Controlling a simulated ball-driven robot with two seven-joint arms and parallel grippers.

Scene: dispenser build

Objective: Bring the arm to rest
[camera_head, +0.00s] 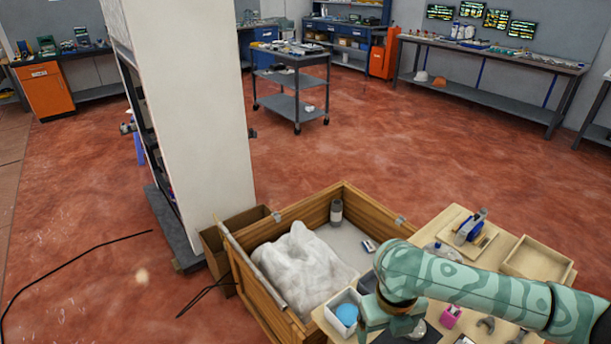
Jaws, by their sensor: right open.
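My right arm, patterned in two greens, reaches in from the right edge over the light wooden table (428,229). It bends down at the wrist, and my right gripper (388,326) is low over the table's near left part, close to a white bin (333,317) with a round blue thing (347,314) in it. The gripper is open, and I see nothing held in it. Its fingertips are partly hidden or cut off by the lower edge. My left gripper is not in view.
A wooden crate (262,297) with a white lumpy bag (298,262) stands left of the table. A blue-handled device (469,229), an empty tray (538,259) and a pink block (450,316) are on the table. A tall white cabinet (196,110) stands behind the crate.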

